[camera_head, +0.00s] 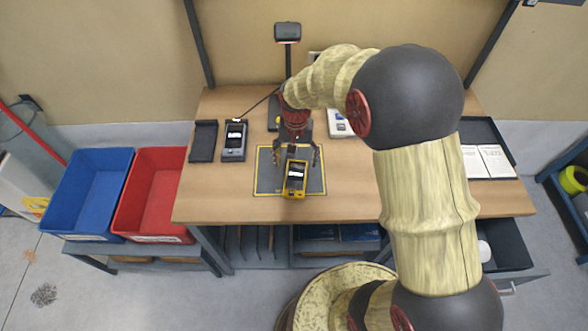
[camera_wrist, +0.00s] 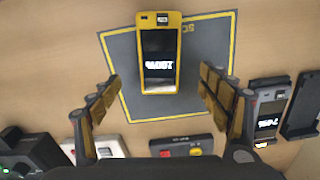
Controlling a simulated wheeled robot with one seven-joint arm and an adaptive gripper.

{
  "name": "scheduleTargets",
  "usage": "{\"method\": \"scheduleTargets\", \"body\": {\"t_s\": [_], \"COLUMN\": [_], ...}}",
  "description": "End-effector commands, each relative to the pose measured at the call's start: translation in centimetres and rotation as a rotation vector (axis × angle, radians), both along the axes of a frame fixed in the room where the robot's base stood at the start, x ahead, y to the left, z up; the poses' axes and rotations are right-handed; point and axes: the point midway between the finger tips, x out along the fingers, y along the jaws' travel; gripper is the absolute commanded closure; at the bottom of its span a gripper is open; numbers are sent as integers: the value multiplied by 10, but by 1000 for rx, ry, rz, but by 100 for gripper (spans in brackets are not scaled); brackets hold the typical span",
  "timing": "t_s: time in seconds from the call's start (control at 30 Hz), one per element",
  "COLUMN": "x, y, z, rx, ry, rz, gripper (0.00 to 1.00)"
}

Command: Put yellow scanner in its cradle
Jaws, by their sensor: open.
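The yellow scanner (camera_head: 295,177) lies face up on a grey mat (camera_head: 266,183) with a yellow border, near the table's front edge. It also shows in the wrist view (camera_wrist: 158,52), between and beyond my fingertips. My gripper (camera_head: 297,156) is open and empty, above the mat at the scanner's far end; it also shows in the wrist view (camera_wrist: 158,88). An empty black cradle (camera_head: 204,141) lies at the table's left; in the wrist view it is at the right edge (camera_wrist: 303,108). Beside it, a grey scanner (camera_head: 234,140) occupies another dark holder.
A blue bin (camera_head: 88,190) and a red bin (camera_head: 153,192) stand left of the table. A post with a dark head (camera_head: 288,33) stands at the back. A white device (camera_head: 338,123) is partly behind my arm. Papers (camera_head: 488,161) lie at the right. The wood left of the mat is clear.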

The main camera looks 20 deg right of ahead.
Motion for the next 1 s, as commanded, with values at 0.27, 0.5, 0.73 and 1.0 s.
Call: {"method": "scheduleTargets", "body": {"t_s": [0.27,0.5,0.73,1.0], "x": [-4,-4,-5,-4], "y": [0,2,4,3], "z": [-24,-43,-76,-80], "rx": [0,0,0,0], "ry": [7,7,7,4], "rz": [-30,-28,-28,-28], "gripper": [23,23,23,23]}}
